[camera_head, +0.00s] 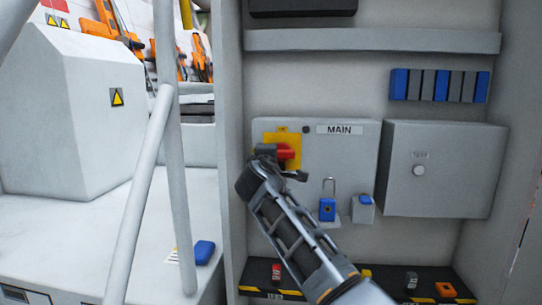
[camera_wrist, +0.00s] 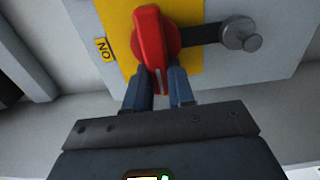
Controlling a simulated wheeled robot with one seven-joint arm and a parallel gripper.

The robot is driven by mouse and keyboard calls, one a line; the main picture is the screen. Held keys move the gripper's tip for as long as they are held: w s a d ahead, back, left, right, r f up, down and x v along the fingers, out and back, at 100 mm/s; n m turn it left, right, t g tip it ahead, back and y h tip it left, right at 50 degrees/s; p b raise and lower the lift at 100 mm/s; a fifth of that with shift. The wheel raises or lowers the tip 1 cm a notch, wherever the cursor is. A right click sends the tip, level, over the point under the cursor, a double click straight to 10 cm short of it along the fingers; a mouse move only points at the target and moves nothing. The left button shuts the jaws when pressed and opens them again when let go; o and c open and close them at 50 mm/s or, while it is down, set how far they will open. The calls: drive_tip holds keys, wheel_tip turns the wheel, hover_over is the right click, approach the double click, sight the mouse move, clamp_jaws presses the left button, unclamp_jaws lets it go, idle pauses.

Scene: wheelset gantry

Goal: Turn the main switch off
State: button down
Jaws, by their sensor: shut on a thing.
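The main switch is a red rotary handle (camera_head: 285,152) on a yellow plate (camera_head: 290,139), mounted on the light grey panel (camera_head: 350,150) labelled MAIN. In the wrist view the red handle (camera_wrist: 151,40) lies along the up-down direction of the picture, and an ON label (camera_wrist: 103,49) is on the plate to its left. My gripper (camera_head: 268,158) reaches up to the switch from below. In the wrist view its two fingers (camera_wrist: 163,85) are closed on the lower end of the red handle. A dark arm with a round metal knob (camera_wrist: 239,35) sits right of the handle.
A blue padlock (camera_head: 327,209) hangs below the switch, with a small blue-topped box (camera_head: 363,209) beside it. A grey box (camera_head: 443,169) stands out at the right. A shelf (camera_head: 395,290) with small items lies below. Grey railings (camera_head: 155,140) stand at the left.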

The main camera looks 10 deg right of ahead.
drive_tip(key=shift+r, duration=0.25)
drive_tip(key=c, duration=1.1)
unclamp_jaws()
drive_tip(key=shift+f, duration=0.1)
drive_tip(key=shift+c, duration=0.2)
drive_tip(key=shift+o, duration=0.9)
drive_tip(key=shift+w+f, duration=0.1)
drive_tip(key=b+v, duration=0.1)
drive_tip(key=v, duration=0.6)
drive_tip(key=shift+s, duration=0.4)
